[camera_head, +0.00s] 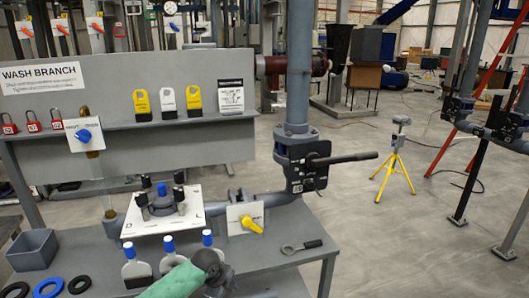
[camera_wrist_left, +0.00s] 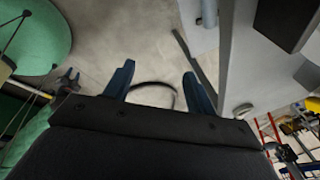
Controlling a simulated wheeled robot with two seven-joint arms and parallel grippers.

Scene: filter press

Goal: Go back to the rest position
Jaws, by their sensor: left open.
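My left gripper (camera_wrist_left: 158,82) shows in the left wrist view with its two dark blue fingers apart. It is open and nothing is between the fingers. Behind it lie pale floor and a dark curved line. In the head view a green and dark grey link of my own arm (camera_head: 185,282) reaches in at the bottom, in front of the bench. No gripper fingers can be made out in the head view.
A grey bench (camera_head: 290,262) carries a white plate (camera_head: 165,222) with a blue-topped fitting, a yellow-handled valve (camera_head: 250,224), a ring-ended tool (camera_head: 302,246), loose rings and a grey bin (camera_head: 32,250). A dark lever (camera_head: 345,158) juts right from the vertical pipe.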

